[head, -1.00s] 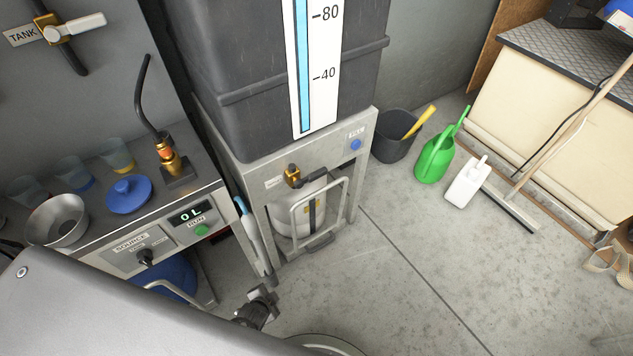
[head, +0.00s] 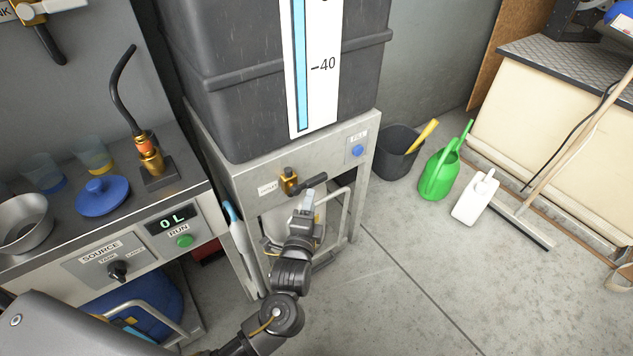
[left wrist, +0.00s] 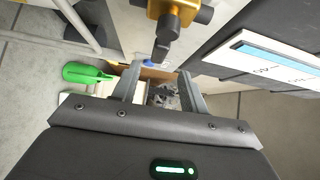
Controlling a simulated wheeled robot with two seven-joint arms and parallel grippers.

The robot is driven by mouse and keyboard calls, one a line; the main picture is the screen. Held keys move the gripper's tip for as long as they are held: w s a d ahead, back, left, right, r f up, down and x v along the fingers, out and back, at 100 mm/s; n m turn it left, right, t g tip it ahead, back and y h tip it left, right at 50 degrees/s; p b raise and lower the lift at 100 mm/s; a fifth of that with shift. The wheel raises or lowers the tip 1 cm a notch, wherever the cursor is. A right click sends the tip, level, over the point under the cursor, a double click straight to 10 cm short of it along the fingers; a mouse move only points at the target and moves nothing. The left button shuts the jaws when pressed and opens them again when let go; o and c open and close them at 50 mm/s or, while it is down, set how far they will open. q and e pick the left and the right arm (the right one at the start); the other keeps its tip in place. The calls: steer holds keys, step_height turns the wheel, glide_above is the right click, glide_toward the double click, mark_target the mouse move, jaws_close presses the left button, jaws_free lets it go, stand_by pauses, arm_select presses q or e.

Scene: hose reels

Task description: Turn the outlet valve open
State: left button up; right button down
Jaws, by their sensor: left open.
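The outlet valve (head: 289,181) is a brass body with a black lever handle (head: 314,182) on the metal stand's front, beside a small label plate (head: 268,188). The handle points to the right in the head view. My left gripper (head: 306,202) is just below and in front of the handle, its jaws open and empty. In the left wrist view the brass valve (left wrist: 181,8) and its dark handle (left wrist: 166,38) are at the top centre, beyond the open fingers (left wrist: 160,82); I cannot tell whether they touch. My right gripper is not in view.
The grey tank (head: 230,70) with its level scale rests on the stand (head: 235,170). A bench (head: 60,235) with a blue lid (head: 103,197) and a green RUN button (head: 184,240) is at left. A green watering can (head: 438,175) and white jug (head: 474,198) stand right.

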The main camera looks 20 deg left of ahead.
mark_target(316, 184)
arm_select(q)
steer(key=w, duration=0.3)
steer(key=w+b, duration=0.1)
steer(key=w, duration=0.5)
steer(key=shift+w+a+b, duration=0.1)
steer(key=shift+a+b, duration=0.2)
steer(key=shift+a, duration=0.1)
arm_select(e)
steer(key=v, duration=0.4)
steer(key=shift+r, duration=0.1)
arm_select(q)
jaws_close()
